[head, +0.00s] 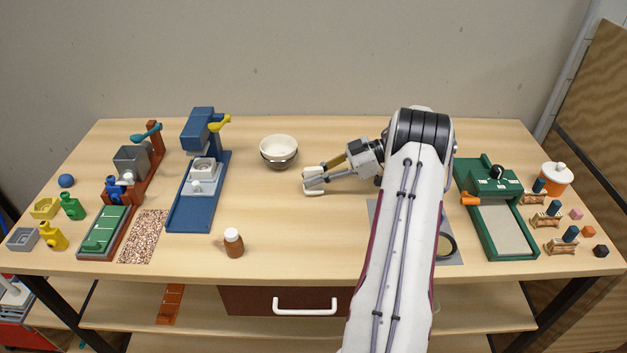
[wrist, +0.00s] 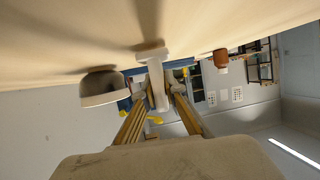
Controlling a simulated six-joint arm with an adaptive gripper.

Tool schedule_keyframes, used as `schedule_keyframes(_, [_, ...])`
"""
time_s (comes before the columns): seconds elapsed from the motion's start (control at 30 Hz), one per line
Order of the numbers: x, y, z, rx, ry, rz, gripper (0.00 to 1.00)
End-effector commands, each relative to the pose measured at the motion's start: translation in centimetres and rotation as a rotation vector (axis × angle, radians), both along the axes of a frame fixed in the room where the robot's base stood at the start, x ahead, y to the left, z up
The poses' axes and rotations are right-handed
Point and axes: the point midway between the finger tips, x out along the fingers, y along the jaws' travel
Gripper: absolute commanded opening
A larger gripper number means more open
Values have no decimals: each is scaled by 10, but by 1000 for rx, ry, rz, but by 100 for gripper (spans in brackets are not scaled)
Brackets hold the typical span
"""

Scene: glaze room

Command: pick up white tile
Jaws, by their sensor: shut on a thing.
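The white tile (head: 313,192) is in the middle of the table, between the fingers of my gripper (head: 316,180), which reaches in from the right. In the wrist view the white tile (wrist: 156,72) stands between the two fingertips of my gripper (wrist: 159,92), and they are shut on it. The fingers hide part of it in the head view. I cannot tell whether it touches the table.
Nested bowls (head: 279,150) stand behind and left of my gripper. A brown bottle with a white cap (head: 233,243) stands in front and left. A blue press (head: 193,190) is on the left, a green machine (head: 494,208) on the right. The table's front middle is mostly clear.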

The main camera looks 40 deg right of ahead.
Motion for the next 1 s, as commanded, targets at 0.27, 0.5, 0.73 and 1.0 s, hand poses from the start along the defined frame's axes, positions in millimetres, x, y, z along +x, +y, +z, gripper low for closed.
schedule_keyframes(0.27, [0, 0, 37, -4, -3, 0, 0])
schedule_keyframes(0.5, [0, 0, 70, -2, -2, 0, 0])
schedule_keyframes(0.73, [0, 0, 87, -1, -1, -1, 0])
schedule_keyframes(1.0, [0, 0, 90, -1, -1, -1, 0])
